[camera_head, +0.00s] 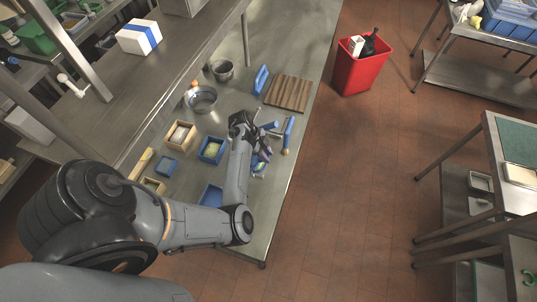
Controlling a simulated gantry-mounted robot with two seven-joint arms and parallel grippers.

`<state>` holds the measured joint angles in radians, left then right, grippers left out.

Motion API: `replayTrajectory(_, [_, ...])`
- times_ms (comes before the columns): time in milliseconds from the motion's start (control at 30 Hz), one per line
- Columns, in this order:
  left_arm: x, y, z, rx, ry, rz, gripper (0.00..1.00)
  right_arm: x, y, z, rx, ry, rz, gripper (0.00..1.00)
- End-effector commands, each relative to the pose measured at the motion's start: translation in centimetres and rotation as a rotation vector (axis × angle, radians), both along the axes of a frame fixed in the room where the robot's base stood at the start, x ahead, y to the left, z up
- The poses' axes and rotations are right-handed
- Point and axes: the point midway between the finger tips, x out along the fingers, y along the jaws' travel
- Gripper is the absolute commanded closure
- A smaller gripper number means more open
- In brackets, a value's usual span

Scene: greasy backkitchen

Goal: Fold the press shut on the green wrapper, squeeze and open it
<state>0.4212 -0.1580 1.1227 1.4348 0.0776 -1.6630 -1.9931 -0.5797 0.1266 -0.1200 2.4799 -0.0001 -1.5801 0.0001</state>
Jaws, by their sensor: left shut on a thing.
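My left gripper (262,152) reaches down over the steel table from the left and is shut on a part of the blue-handled press. The press shows as blue handles (288,134) just right of my wrist, standing apart from each other. A small green patch (258,167) at the gripper's lower side may be the green wrapper; it is too small to be sure. My gripper and wrist hide much of the press. My right gripper is not in view.
On the steel table (285,60), blue and wooden bins (180,134) stand left of my forearm. Metal bowls (202,99) and a wooden board (288,93) lie behind. A red bin (361,66) stands on the floor. The table's right edge is close to the press.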

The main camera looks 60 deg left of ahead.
Motion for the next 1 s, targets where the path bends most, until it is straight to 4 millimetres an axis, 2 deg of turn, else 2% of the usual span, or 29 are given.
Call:
replayTrajectory(133, [-0.7,0.9,0.9,0.002,0.001,0.003,0.92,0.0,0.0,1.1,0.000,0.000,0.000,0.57])
replayTrajectory(667, [-1.1,1.3,1.1,0.002,0.001,0.003,0.92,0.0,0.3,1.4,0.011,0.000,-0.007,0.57])
replayTrajectory(1000, [-2.4,3.0,1.9,0.003,0.001,0.004,0.92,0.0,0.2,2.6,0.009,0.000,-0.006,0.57])
